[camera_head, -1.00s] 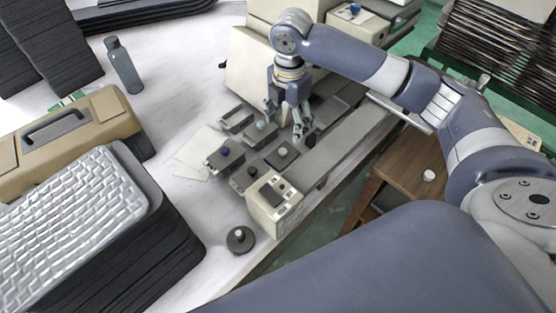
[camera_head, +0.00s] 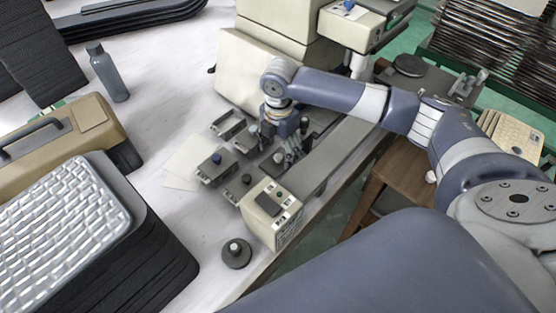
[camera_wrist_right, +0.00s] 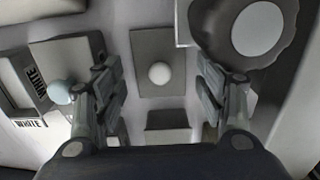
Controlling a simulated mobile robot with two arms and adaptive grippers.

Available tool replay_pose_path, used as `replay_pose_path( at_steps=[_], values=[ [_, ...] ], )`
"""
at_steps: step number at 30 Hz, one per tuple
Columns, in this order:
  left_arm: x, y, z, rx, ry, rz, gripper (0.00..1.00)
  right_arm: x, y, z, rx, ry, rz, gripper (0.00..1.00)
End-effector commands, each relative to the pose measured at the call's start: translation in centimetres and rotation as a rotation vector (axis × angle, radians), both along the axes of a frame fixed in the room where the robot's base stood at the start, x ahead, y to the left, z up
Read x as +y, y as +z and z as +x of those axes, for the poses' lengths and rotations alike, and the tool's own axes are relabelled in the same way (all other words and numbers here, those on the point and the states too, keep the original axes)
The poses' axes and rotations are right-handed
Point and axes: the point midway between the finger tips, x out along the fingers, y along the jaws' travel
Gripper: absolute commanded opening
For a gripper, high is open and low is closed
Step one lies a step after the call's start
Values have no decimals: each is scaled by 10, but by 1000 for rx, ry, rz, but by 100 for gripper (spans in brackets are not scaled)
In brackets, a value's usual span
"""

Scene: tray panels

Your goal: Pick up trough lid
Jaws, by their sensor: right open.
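A flat grey rectangular lid with a pale round knob (camera_wrist_right: 159,74) lies between and ahead of my right fingertips in the wrist view. My right gripper (camera_wrist_right: 162,88) is open, with one finger on each side of the lid and no visible contact. In the head view my right gripper (camera_head: 278,152) is low over the row of small dark troughs and hides part of them. My left gripper is not in view.
A boxy beige device (camera_head: 271,212) stands just in front of the troughs. A round dark weight (camera_head: 236,253) lies near the table edge. A large beige machine (camera_head: 250,72) rises behind. A tan case (camera_head: 60,145) and stacked trays are at left.

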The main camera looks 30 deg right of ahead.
Motion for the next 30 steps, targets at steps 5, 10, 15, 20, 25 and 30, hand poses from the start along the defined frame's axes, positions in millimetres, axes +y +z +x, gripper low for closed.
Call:
replay_pose_path(
  at_steps=[5,10,15,20,25,30],
  values=[
    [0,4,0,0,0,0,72,0,-24,0,1,1,0,65],
    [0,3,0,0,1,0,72,0,-30,0,-1,1,-1,65],
    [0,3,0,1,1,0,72,0,-30,0,-1,1,-1,56],
    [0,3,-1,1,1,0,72,0,-30,0,0,1,-1,34],
    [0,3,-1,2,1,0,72,0,-29,0,0,1,-1,34],
    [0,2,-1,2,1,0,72,0,-28,1,-1,1,-1,34]
  ],
)
